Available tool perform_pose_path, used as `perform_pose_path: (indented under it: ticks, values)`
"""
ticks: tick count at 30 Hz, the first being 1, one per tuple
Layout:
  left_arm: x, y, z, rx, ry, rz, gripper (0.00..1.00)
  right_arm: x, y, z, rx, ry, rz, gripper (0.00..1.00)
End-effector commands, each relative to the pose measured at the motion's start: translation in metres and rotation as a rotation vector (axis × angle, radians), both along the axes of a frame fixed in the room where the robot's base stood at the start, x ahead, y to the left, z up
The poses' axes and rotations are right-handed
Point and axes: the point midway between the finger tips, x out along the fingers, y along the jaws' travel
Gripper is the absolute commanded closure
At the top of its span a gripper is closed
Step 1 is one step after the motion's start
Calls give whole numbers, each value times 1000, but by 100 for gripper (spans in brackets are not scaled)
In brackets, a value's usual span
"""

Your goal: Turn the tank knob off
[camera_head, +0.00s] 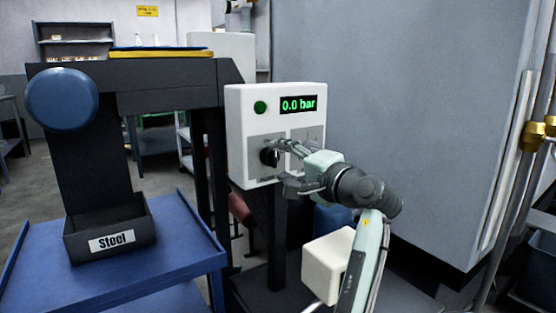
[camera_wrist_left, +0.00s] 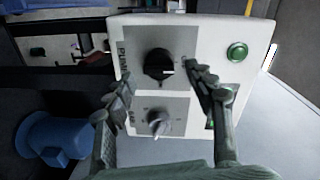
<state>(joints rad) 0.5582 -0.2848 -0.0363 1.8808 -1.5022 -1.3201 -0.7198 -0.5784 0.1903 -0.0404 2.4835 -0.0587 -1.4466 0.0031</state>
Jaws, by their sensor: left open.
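The white control box (camera_head: 235,130) carries a black knob (camera_head: 269,157) on its left plate, and the knob also shows in the left wrist view (camera_wrist_left: 159,66). A silver knob (camera_wrist_left: 158,121) sits on the other plate; in the head view the gripper largely hides that plate. My left gripper (camera_head: 282,166) is open in front of the box. In the left wrist view its fingers (camera_wrist_left: 157,74) stand apart on either side of the black knob, with no clear contact. My right gripper is not seen.
The box has a green button (camera_head: 260,107) and a display (camera_head: 297,104) reading 0.0 bar. A black bin (camera_head: 75,245) labelled Steel stands on a blue cart (camera_head: 150,275) at left. A large grey cabinet (camera_head: 410,110) stands close behind the box at right.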

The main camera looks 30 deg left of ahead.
Motion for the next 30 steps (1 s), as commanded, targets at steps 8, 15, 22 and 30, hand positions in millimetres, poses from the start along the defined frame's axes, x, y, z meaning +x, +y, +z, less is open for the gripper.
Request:
perform_pose_path:
  ticks: [8, 15, 22, 30]
  values:
    - [-22, -56, 4, -3, 0, -3, 45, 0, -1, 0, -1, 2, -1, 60]
    - [-34, -82, 6, 0, 0, -2, 45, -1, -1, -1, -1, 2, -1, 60]
    - [-35, -85, 6, 1, -1, -1, 45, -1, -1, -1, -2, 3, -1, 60]
    - [-35, -85, 6, 1, -1, -1, 45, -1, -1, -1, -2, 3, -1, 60]
